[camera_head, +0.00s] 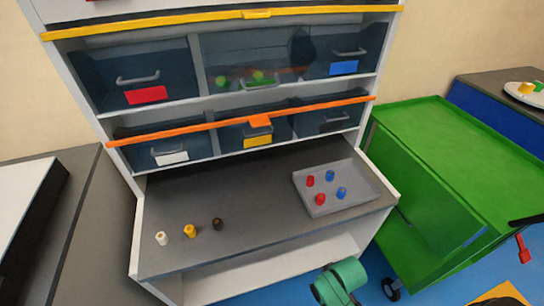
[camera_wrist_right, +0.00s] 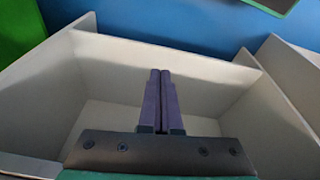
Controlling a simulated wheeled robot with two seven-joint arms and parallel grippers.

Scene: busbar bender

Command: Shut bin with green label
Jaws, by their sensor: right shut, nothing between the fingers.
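The top bin row of the shelf holds a red-label bin (camera_head: 150,96), a middle bin (camera_head: 262,86) and a blue-label bin (camera_head: 344,68). The middle bin's handle sits lower than its neighbours' handles, and green round pieces (camera_head: 258,75) show inside, so it looks tipped open. No green label is readable on it. My right gripper (camera_wrist_right: 161,72) is shut and empty, with its dark fingers together in front of a pale box-like space. It is not clearly seen in the head view, where a teal part of my arm shows low down. My left gripper is not in view.
Below are white-label, yellow-label (camera_head: 257,137) and dark bins. An orange rail (camera_head: 200,127) crosses them. The grey worktop (camera_head: 240,205) holds small cylinders and a grey tray (camera_head: 350,202) with red and blue pieces. A green cart (camera_head: 460,150) stands at right.

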